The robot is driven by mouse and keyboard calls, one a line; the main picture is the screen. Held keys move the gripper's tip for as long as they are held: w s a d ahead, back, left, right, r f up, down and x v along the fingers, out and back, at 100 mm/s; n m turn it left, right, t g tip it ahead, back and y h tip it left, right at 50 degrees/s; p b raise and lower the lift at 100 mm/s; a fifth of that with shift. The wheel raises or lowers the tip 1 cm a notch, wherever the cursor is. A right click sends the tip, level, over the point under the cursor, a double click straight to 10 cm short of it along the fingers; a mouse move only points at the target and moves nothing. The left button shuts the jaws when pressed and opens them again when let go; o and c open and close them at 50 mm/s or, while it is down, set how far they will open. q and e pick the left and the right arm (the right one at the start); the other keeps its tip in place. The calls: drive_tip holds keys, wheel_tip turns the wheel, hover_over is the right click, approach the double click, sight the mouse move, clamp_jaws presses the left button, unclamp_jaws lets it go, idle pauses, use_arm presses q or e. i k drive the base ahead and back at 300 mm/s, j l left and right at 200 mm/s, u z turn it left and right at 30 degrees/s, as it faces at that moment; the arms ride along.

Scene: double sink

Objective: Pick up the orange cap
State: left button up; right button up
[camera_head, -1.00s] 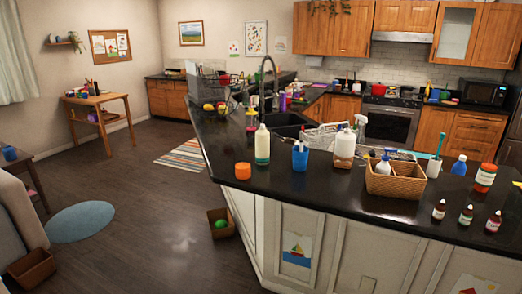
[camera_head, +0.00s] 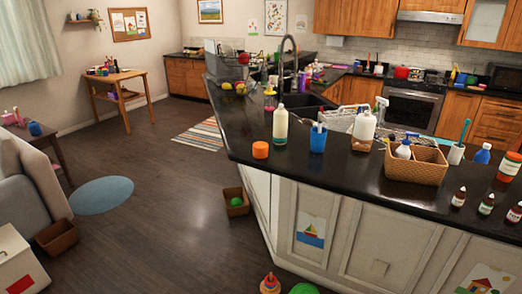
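The orange cap (camera_head: 260,149) stands on the black counter (camera_head: 330,170) near its left front edge. Neither of my grippers shows in the head view.
The double sink (camera_head: 300,104) lies behind. A brown bin (camera_head: 237,202) with a green ball is on the floor; the wooden floor (camera_head: 165,185) left of the counter is clear.

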sight(260, 148)
drive_tip(key=i+l+u, duration=0.1)
drive_tip(key=i+l, duration=0.5)
drive_tip(key=i, duration=0.15)
